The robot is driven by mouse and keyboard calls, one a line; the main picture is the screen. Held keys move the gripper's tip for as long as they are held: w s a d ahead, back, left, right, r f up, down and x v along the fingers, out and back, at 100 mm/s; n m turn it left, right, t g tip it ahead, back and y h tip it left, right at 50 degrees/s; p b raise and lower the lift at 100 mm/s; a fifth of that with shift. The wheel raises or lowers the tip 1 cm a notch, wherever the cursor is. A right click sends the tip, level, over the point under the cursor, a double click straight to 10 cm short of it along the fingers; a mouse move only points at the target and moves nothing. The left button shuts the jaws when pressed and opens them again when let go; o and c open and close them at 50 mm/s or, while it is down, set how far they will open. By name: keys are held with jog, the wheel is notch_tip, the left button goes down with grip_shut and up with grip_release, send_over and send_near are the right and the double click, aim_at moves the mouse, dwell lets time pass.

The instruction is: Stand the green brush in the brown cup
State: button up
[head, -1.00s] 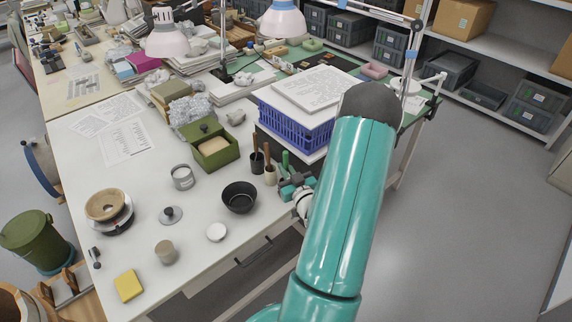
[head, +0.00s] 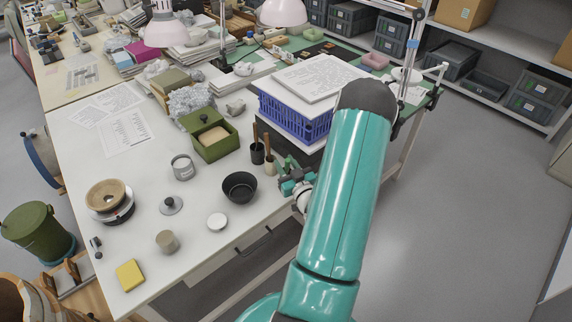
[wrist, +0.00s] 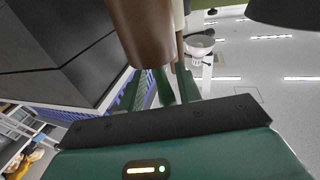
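The brown cup (head: 257,157) stands upright near the table's right front edge, with a wooden-handled brush in it. In the wrist view the brown cup (wrist: 142,35) looms close and upside down, just beyond my fingertips. My gripper (head: 288,172) is to the right of the cups, low beside the table edge. In the wrist view a slim green piece, seemingly the green brush (wrist: 163,88), lies between the two green fingers of my gripper (wrist: 165,82), which look closed on it. Its far end is hidden or too small to make out.
A cream cup (head: 270,169) with a wooden-handled brush stands between the brown cup and my gripper. A black bowl (head: 240,187) is just left and in front. A green box (head: 212,147) and a blue crate (head: 295,121) stand behind.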

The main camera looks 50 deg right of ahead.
jog(key=r+v, duration=0.1)
jog(key=v, duration=1.2)
jog(key=shift+s+a+f, duration=0.2)
jog(key=shift+s+f, duration=0.2)
jog(key=shift+s, duration=0.1)
